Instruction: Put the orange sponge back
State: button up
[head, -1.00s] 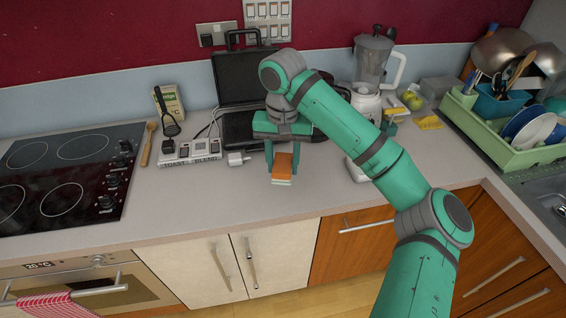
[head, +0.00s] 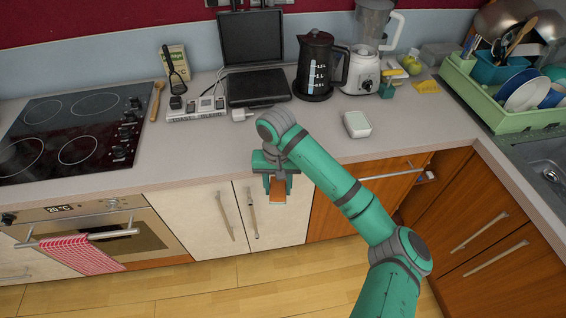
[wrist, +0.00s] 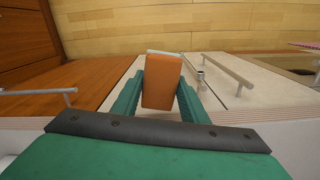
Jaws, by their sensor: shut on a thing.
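The orange sponge (head: 277,190) has a pale layer on one side. My gripper (head: 278,184) is shut on it, with a finger on either side, and holds it in front of the counter's front edge, before the pale cabinet doors. In the wrist view the sponge (wrist: 163,80) sits between the green fingers of my gripper (wrist: 162,88), with wooden floor and cabinet fronts beyond. My gripper partly hides the sponge in the head view.
A dark opening (head: 415,195) shows among the wooden cabinets at right, with small items inside. The counter's front middle is clear.

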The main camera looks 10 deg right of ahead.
jog(key=s+a+f, duration=0.1)
jog(key=a+f, duration=0.2)
jog(key=f, duration=0.5)
jog(key=s+a+f+n, duration=0.1)
jog(key=s+a+f, duration=0.1)
jog(key=f, duration=0.7)
jog(key=s+a+f+n, duration=0.1)
jog(key=s+a+f, duration=0.1)
jog(key=f, duration=0.6)
jog(key=shift+a+f, duration=0.3)
jog(key=shift+a, duration=0.5)
